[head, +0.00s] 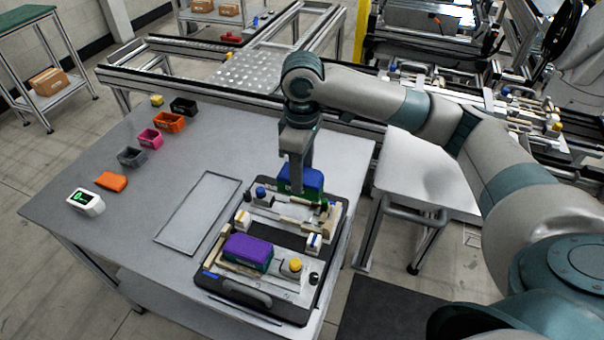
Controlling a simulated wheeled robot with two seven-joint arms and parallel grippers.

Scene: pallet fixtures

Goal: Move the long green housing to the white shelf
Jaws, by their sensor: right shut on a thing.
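A long housing with a blue top and green lower side (313,182) is at the far end of the black pallet fixture on the grey table. My right gripper (297,190) reaches down from above and is shut on this housing. Its fingers hide part of the housing, and I cannot tell whether it is clear of the fixture. A second housing, purple on top with green below (248,252), sits in the near part of the fixture (262,318). A white shelf-like surface (425,170) stands right of the table. My left gripper is not in view.
A flat grey rectangular tray (199,210) lies left of the fixture. Several small coloured bins, including an orange one (169,122), line the table's left side near a white display device (86,202). A metal frame with rails (200,93) stands behind the table.

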